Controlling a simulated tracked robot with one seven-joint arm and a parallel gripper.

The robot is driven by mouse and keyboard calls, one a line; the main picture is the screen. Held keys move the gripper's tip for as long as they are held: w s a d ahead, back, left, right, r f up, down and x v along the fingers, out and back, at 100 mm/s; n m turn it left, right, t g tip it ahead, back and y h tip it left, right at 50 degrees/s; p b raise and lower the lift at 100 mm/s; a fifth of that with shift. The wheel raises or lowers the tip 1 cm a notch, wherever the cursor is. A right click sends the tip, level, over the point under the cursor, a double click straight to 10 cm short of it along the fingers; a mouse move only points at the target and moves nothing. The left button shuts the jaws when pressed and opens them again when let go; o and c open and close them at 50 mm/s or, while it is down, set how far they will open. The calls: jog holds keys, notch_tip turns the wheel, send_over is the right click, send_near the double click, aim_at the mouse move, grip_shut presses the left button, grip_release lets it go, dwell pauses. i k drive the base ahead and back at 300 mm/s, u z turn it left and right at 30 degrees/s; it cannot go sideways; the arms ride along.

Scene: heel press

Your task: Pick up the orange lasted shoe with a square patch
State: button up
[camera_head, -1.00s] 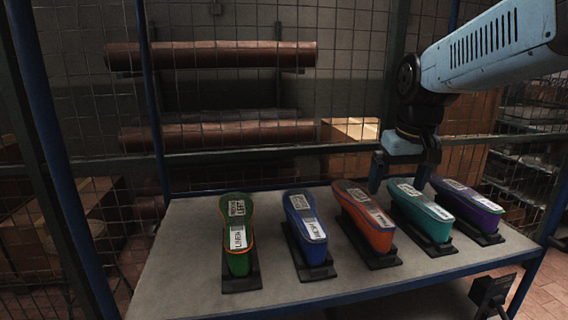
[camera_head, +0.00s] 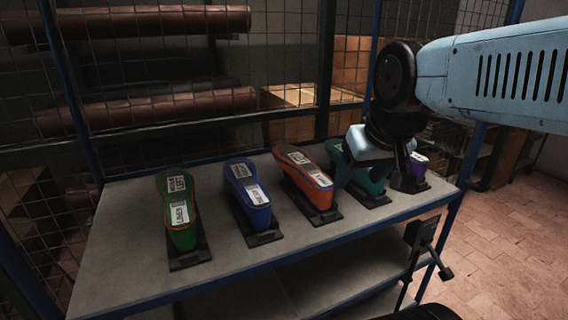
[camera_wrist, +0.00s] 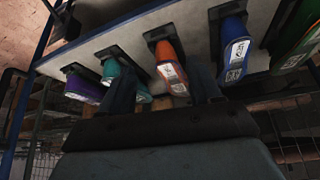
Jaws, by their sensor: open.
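The orange lasted shoe (camera_head: 309,186) stands on a black base in the middle of the row on the table. White labels show on its top; I cannot make out a square patch for sure. My gripper (camera_head: 376,178) is open and empty, to the right of the orange shoe in the head view, and covers part of the teal shoe (camera_head: 372,187). In the wrist view the orange shoe (camera_wrist: 168,68) shows between the two fingers of my gripper (camera_wrist: 162,80), beyond them. I see no contact with it.
A blue shoe (camera_head: 247,194) and a green shoe (camera_head: 177,212) stand left of the orange one. A purple shoe (camera_head: 418,166) is at the right end, partly hidden by my gripper. The grey tabletop (camera_head: 120,240) is clear at the left. Wire mesh stands behind.

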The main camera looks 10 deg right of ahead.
aim_at(315, 186)
jog(key=z, duration=1.55)
jog(key=k, duration=1.95)
jog(key=u, duration=0.8)
jog(key=i, duration=1)
jog(key=z, duration=0.05)
